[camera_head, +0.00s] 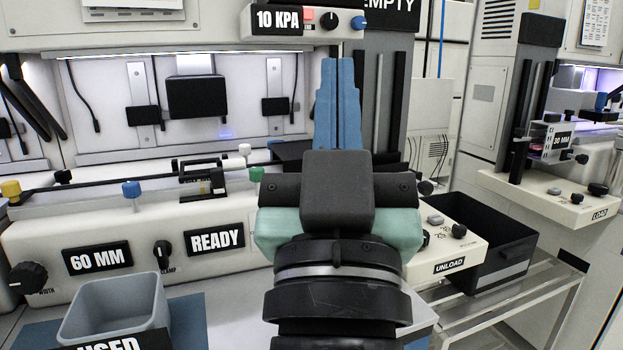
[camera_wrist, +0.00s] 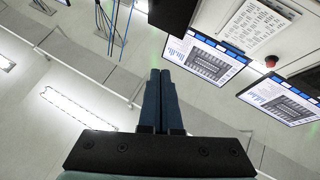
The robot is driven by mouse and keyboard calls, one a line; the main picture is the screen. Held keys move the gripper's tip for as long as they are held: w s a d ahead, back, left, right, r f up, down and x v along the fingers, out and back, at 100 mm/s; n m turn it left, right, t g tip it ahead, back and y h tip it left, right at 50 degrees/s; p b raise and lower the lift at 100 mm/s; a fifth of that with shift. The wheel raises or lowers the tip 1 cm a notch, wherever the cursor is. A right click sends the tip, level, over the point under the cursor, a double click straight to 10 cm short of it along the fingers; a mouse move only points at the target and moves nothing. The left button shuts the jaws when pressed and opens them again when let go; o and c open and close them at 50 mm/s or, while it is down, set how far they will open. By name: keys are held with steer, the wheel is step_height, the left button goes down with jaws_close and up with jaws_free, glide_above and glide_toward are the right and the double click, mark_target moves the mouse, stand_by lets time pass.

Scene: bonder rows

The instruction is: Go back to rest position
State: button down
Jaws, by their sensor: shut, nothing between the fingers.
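My gripper (camera_head: 339,75) stands upright in the middle of the head view, in front of the machine. Its blue fingers are pressed together with nothing between them. The wrist view shows the same closed fingers of my gripper (camera_wrist: 161,78) pointing up toward screens and the ceiling. The fingers touch nothing that I can see. My arm hides part of the machine front behind it.
A machine panel (camera_head: 130,235) marked 60 MM and READY stands behind on the left. A grey bin (camera_head: 115,308) is at lower left. A black bin (camera_head: 508,248) sits right of the UNLOAD panel (camera_head: 455,247). Monitors (camera_wrist: 205,55) hang in the wrist view.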

steer(key=s+a+r+t+y, duration=0.1)
steer(key=s+a+r+t, duration=0.1)
steer(key=s+r, duration=0.4)
step_height(320, 180, up, 21)
steer(key=w+p, duration=0.1)
steer(key=p, duration=2.1)
steer(key=shift+w, duration=0.15)
